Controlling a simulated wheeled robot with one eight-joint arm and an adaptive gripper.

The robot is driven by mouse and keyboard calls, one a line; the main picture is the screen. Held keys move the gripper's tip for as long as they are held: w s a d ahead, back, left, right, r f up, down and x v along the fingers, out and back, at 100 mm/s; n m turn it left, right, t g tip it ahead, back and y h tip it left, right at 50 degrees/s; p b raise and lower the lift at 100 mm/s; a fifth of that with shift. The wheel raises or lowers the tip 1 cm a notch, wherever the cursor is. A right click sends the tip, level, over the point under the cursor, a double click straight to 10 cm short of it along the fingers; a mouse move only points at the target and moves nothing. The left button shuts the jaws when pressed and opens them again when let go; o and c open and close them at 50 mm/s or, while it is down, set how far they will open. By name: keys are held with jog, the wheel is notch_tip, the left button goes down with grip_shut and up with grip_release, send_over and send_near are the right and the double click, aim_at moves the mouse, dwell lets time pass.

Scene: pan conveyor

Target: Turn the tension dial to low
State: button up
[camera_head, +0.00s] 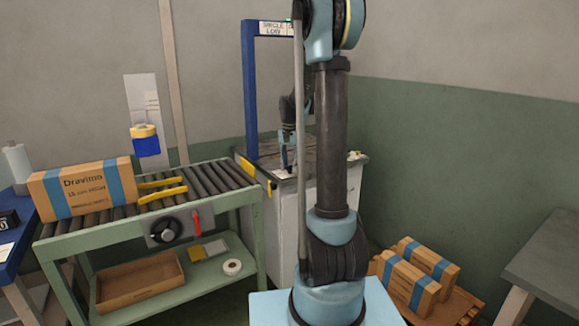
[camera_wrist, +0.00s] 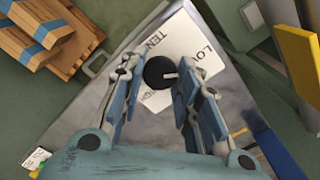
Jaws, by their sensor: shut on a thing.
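The tension dial (camera_wrist: 159,72) is a round black knob with a pale pointer line, seen in the wrist view. The pointer line points right in that view, toward the right finger. My gripper (camera_wrist: 158,80) is shut on the dial, one blue finger on each side. In the head view my gripper (camera_head: 286,168) is down at the top of the grey machine cabinet (camera_head: 285,212); the dial is hidden there.
A blue frame (camera_head: 250,90) rises from the machine. The roller conveyor (camera_head: 205,181) at left carries a Dravimo carton (camera_head: 85,188). A black knob (camera_head: 166,230) and red lever (camera_head: 196,222) are on its front. More cartons (camera_head: 410,278) lie on a pallet at right.

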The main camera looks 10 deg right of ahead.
aim_at(290, 166)
jog(key=shift+n, duration=0.3)
jog(key=o, duration=1.1)
notch_tip(290, 166, up, 12)
jog(key=shift+w+f, duration=0.1)
